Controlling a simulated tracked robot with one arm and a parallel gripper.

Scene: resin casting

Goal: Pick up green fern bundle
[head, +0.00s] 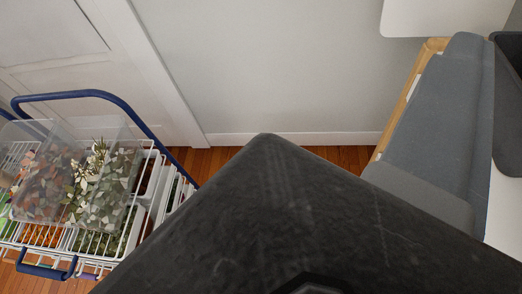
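I cannot make out a green fern bundle for certain. A sprig with pale flowers and green leaves (90,165) shows at the left, at a clear bin with a chip-like pattern in brown, grey, green and white. I cannot tell whether the sprig is in the bin or behind it. Some green material (112,243) shows through the wire basket below, too covered to identify. My gripper's fingertips are not in view, so I cannot see whether it holds anything.
A white wire cart with a blue tubular handle (95,95) stands at the left, by a white door (60,45). A grey padded seat (435,115) with a wooden edge is at the right. A large dark surface hides the lower middle. A wood floor strip (345,157) shows along the wall.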

